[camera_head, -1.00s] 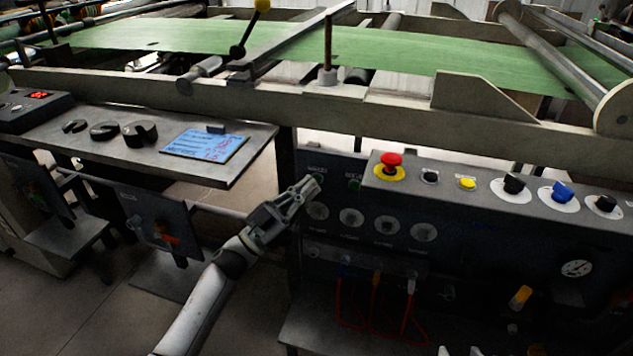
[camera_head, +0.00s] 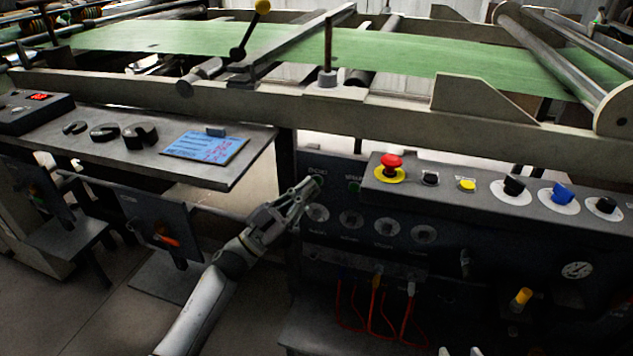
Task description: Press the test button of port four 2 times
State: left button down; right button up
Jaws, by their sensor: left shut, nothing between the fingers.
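A dark control panel (camera_head: 340,248) faces me, with a row of several round pale fittings; the rightmost (camera_head: 424,234) is clear of my arm. The labels are too blurred to read, so I cannot tell which is port four or its test button. A green button (camera_head: 354,187) sits above the row. My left gripper (camera_head: 314,187) is shut and empty, its tips in front of the panel's upper left part, left of that green button. I cannot tell whether they touch the panel. Pale tips at the bottom edge may be my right gripper (camera_head: 460,351), mostly cut off.
A red emergency button (camera_head: 391,162), a yellow button (camera_head: 467,185) and a blue knob (camera_head: 562,194) sit on the ledge right of my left gripper. Orange cables (camera_head: 374,299) hang below the round fittings. A side table (camera_head: 110,160) with a blue sheet (camera_head: 205,147) stands left.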

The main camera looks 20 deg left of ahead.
pick_arm(q)
jog(key=shift+w, duration=0.1)
dwell(0.4)
jog(key=shift+w, duration=0.35)
pick_arm(e)
jog(key=shift+w+a+r, duration=0.1)
jog(key=shift+w+r, duration=0.05)
jog(key=shift+r, duration=0.05)
pick_arm(q)
jog(key=shift+w, duration=0.4)
pick_arm(e)
jog(key=shift+w+a+r+t, duration=0.2)
jog(key=shift+w+r+t, duration=0.25)
jog(key=shift+r+t, duration=0.1)
dwell(0.3)
jog(key=shift+s+f, duration=0.1)
pick_arm(q)
jog(key=shift+s+p, duration=0.45)
jog(key=shift+s, duration=0.4)
pick_arm(e)
jog(key=s+d+f+g, duration=0.2)
jog(key=s+f+g, duration=0.1)
jog(key=s+f, duration=0.1)
jog(key=shift+s+f+g+h, duration=0.15)
jog(key=shift+s+g+h, duration=0.2)
jog(key=shift+s+h, duration=0.05)
pick_arm(q)
jog(key=shift+s, duration=0.1)
